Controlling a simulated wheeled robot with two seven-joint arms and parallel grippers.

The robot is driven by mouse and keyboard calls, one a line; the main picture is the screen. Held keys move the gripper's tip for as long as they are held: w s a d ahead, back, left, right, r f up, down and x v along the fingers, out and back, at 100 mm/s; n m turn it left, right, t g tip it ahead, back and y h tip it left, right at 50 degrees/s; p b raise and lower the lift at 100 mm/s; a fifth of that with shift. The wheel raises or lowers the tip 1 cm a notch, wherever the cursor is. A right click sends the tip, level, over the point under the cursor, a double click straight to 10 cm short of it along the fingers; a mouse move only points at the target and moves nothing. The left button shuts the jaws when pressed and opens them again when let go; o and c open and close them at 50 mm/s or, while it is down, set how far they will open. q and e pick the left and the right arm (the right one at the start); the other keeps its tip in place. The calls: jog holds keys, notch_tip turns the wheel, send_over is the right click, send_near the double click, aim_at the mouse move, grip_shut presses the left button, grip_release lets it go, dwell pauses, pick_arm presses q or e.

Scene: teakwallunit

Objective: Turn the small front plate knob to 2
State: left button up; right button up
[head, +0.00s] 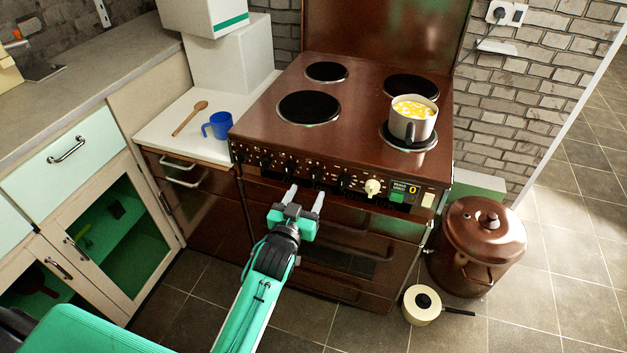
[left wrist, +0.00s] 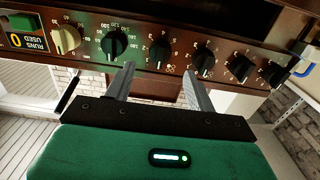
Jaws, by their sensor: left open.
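The brown cooker's front panel carries a row of black knobs with numbered dials and white pointer lines. One black knob (head: 316,174) is straight ahead of my left gripper (head: 308,190). In the left wrist view, turned upside down, this knob (left wrist: 159,52) shows between the spread fingertips of the gripper (left wrist: 159,70), with small numerals around it. The fingers are open and empty, short of the panel, with a gap to the knob. The labels are too small to tell which knob serves the small front plate. The right gripper is not in view.
A cream knob (head: 373,187) and a counter reading 0 (head: 412,189) are right of the black knobs. A pot (head: 413,126) of yellow food stands on the front right plate. A blue mug (head: 218,126) and wooden spoon (head: 189,118) lie left; a brown bin (head: 478,245) stands right.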

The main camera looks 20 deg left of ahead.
aim_at(314, 180)
pick_arm(q)
jog(key=shift+w+d, duration=0.1)
jog(key=shift+w, duration=3.05)
jog(key=c, duration=1)
